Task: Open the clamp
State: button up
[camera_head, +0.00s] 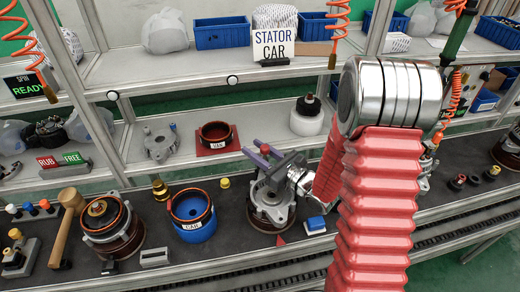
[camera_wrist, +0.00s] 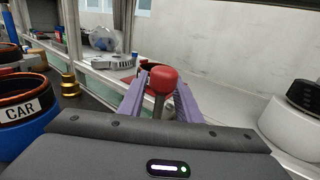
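The clamp's lever has a red rounded knob (camera_wrist: 164,79) on a dark stem, upright in the middle of the wrist view. The knob also shows in the head view (camera_head: 265,149) above a silver alternator housing (camera_head: 270,207) on the dark bench. My gripper (camera_wrist: 162,92) has two purple fingers, one on each side of the knob and stem. A gap shows between the fingers and the stem, so it looks open around the lever; contact with the knob is not clear. In the head view my gripper (camera_head: 262,158) is above the housing. The clamp's lower part is hidden.
Left of the housing stand a blue CAR ring holder (camera_head: 194,228), a brass part (camera_head: 160,189) and a wooden mallet (camera_head: 66,225). A blue block (camera_head: 315,225) lies to its right. A shelf behind holds a red-based ring (camera_head: 215,139) and a white-based part (camera_head: 307,117).

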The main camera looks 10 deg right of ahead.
jog(key=shift+c, duration=0.5)
grip_shut()
jog(key=shift+w, duration=0.1)
